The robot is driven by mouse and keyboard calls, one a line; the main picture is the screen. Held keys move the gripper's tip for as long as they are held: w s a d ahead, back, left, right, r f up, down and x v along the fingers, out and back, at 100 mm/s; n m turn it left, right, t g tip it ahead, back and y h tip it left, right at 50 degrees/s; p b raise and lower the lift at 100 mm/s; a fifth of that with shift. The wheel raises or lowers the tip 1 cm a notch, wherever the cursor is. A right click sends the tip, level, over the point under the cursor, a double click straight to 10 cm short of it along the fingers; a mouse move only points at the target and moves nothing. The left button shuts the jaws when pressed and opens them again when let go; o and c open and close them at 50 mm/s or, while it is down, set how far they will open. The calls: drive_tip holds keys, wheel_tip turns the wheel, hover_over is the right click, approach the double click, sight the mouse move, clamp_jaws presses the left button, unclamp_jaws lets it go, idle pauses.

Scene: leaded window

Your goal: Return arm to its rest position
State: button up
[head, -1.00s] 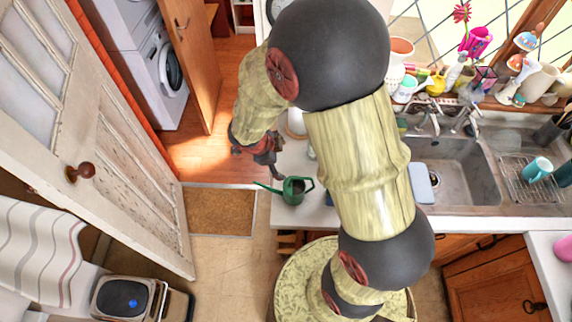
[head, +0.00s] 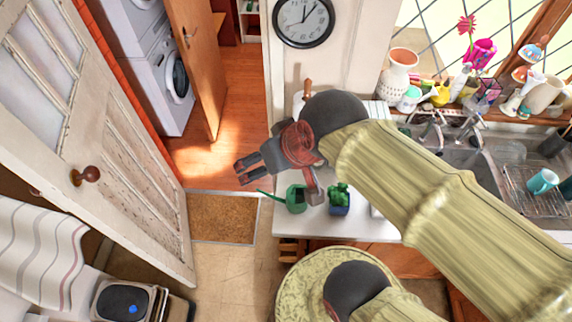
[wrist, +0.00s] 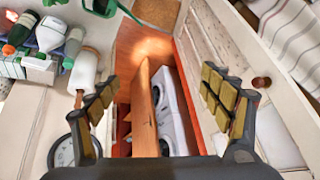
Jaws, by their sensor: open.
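My gripper (head: 241,173) is at the left end of my arm, above and left of the green watering can in the head view. Its two dark fingers are apart and point left toward the doorway. In the wrist view my gripper (wrist: 160,100) is open, with gold-coloured pads on both fingers and nothing held between them. My arm's pale, wood-like links cross the right side of the head view and cover part of the counter and sink.
A green watering can (head: 297,199) and a blue pot with a plant (head: 339,203) stand on the white counter (head: 380,229). A clock (head: 303,20) hangs behind. The open white door (head: 120,150) is at left. The doormat (head: 222,217) is clear.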

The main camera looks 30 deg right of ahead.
drive_tip(key=shift+s+d+n+h, duration=0.3)
drive_tip(key=shift+s+d+h, duration=0.3)
drive_tip(key=shift+s+d, duration=0.7)
drive_tip(key=shift+f, duration=0.1)
